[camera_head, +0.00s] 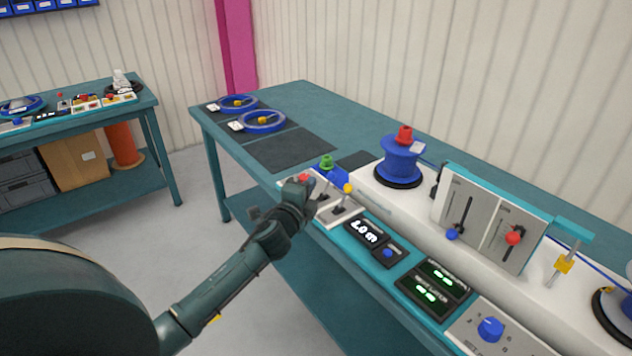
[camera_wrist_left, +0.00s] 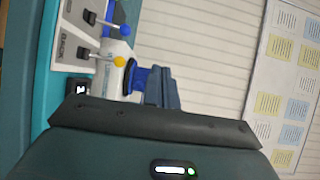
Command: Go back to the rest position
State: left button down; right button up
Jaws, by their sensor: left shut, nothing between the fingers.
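My left arm reaches in from the lower left in the head view. Its gripper (camera_head: 298,188) is shut and empty at the near left end of the machine's control panel. It overlaps the lever panel (camera_head: 340,213) in the picture; I cannot tell whether it touches. A red knob (camera_head: 304,178) shows right at the gripper, and a lever with a yellow knob (camera_head: 348,188) stands just right of it. In the left wrist view, levers with a yellow knob (camera_wrist_left: 119,61) and a blue knob (camera_wrist_left: 125,30) show beyond my dark hand. My right gripper is not in view.
The teal bench (camera_head: 300,95) carries blue reels (camera_head: 262,121), a blue spool (camera_head: 401,158) with a red top, and a white machine (camera_head: 400,210) with displays. Another table (camera_head: 150,98) stands at the left. Open floor (camera_head: 200,235) lies between the tables.

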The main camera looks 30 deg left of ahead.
pick_arm(q)
jog(key=s+d+f+n+g+h, duration=0.3)
jog(key=s+d+f+n, duration=0.2)
jog(key=s+d+f, duration=0.55)
jog(key=s+d+f+n+g+h, duration=0.1)
jog(key=s+d+f+n, duration=0.3)
jog(key=s, duration=0.5)
jog(key=s+d+f+n+g+h, duration=0.2)
jog(key=s+d+f+n, duration=0.2)
jog(key=s, duration=0.6)
jog(key=shift+d+f+n+g, duration=0.3)
jog(key=shift+d+f+g, duration=0.1)
jog(key=shift+d, duration=0.6)
